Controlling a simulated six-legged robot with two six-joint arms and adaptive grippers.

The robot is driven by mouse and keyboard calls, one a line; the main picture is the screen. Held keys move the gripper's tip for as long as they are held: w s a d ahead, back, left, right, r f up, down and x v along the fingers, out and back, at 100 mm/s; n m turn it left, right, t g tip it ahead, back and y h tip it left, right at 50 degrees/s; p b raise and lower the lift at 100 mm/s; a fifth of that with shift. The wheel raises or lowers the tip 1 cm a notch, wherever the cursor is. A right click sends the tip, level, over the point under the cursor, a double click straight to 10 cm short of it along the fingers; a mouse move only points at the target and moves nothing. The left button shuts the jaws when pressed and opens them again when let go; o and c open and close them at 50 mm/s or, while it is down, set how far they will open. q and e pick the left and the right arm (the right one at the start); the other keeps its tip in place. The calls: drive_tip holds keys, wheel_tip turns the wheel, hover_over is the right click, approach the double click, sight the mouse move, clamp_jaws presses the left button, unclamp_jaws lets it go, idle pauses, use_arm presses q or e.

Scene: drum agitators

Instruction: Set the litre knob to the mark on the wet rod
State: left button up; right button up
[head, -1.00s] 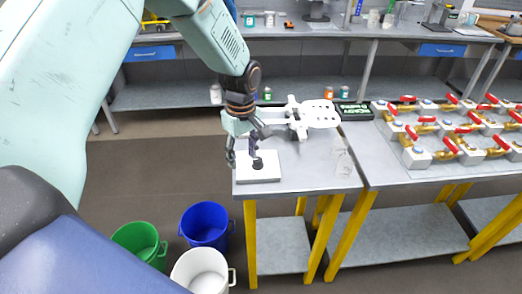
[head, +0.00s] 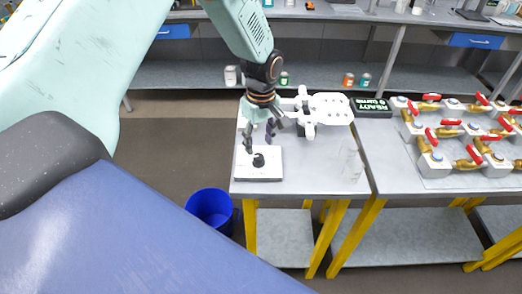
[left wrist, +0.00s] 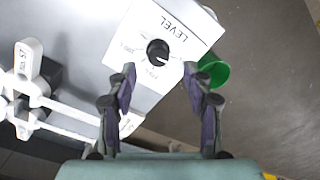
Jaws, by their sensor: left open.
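The black litre knob (head: 258,160) sits on a white plate (head: 270,174) near the front left of the grey table. In the left wrist view the knob (left wrist: 158,50) shows a pale pointer line on its lower right, and the plate (left wrist: 185,22) reads "LEVEL" with small marks I cannot read surely. My left gripper (head: 260,142) is open and empty, just behind and above the knob; its fingers (left wrist: 160,72) are spread and apart from the knob. I cannot make out a wet rod or its mark. My right gripper is not in view.
A white apparatus with lobed arms (head: 325,108) stands just right of my gripper. A clear, glass-like object (head: 350,163) stands near the right table edge. A blue bucket (head: 210,207) is on the floor.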

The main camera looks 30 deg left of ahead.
sight(259, 156)
use_arm(q)
drive_tip(key=f, duration=0.5)
drive_tip(key=shift+w+a+f, duration=0.1)
drive_tip(key=shift+w+a, duration=0.1)
drive_tip(key=shift+s+f, duration=0.15)
drive_tip(key=shift+f, duration=0.05)
drive_tip(key=shift+s+d+r, duration=0.15)
drive_tip(key=shift+d+r, duration=0.05)
drive_tip(key=shift+c, duration=0.4)
drive_tip(key=shift+w+a+f, duration=0.15)
drive_tip(key=shift+w+f, duration=0.1)
drive_tip(key=shift+w, duration=0.05)
drive_tip(key=c, duration=0.4)
drive_tip(key=shift+s+r, duration=0.1)
clamp_jaws()
